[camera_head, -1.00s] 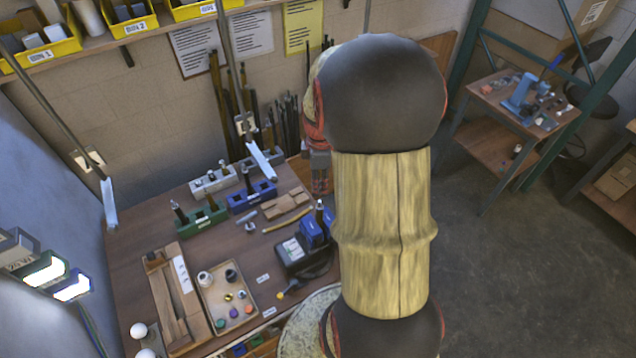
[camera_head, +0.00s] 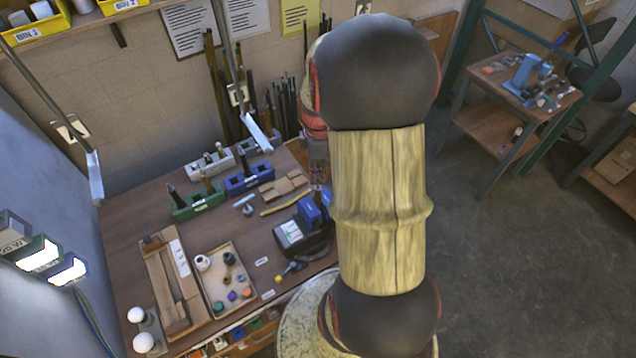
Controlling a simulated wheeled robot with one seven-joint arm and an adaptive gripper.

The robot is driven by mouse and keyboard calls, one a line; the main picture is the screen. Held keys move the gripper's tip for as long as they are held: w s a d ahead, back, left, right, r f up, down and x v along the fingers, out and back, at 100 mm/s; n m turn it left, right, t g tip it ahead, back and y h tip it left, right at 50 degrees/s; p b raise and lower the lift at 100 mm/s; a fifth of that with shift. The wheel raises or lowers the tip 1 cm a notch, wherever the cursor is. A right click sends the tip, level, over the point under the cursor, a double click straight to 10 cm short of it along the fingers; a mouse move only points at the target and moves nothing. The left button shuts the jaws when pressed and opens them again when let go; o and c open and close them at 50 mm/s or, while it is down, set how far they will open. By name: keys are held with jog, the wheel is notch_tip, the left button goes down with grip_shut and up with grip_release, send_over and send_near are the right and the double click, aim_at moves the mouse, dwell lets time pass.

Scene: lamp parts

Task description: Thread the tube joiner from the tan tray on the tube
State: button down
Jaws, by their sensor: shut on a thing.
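My gripper (camera_head: 318,178) is partly hidden behind my own arm, above the blue block (camera_head: 314,208) of a black device. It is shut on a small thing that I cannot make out. An upright dark tube or post seems to stand at that block, mostly covered by the gripper; I cannot tell whether the held thing touches it. The tan tray (camera_head: 212,308) lies on the bench at lower left. It holds a white ring-like part (camera_head: 202,262), dark parts (camera_head: 228,257) and several small coloured caps (camera_head: 232,295).
A wooden fixture (camera_head: 165,290) lies left of the tray, with white bulbs (camera_head: 137,314) at its front. A green block (camera_head: 197,203) and a dark blue block (camera_head: 248,179) with upright parts stand behind. The black device (camera_head: 303,238) is right of the tray. My arm hides the bench's right side.

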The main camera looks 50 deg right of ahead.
jog(key=shift+f+b, duration=0.75)
jog(key=shift+f, duration=0.45)
dwell(1.7)
jog(key=c, duration=2.2)
grip_release()
grip_shut()
jog(key=shift+s+a+f, duration=0.1)
jog(key=shift+f, duration=0.1)
jog(key=m, duration=0.5)
jog(key=shift+a+f, duration=0.1)
jog(key=shift+s+f+m, duration=0.1)
jog(key=shift+m, duration=0.9)
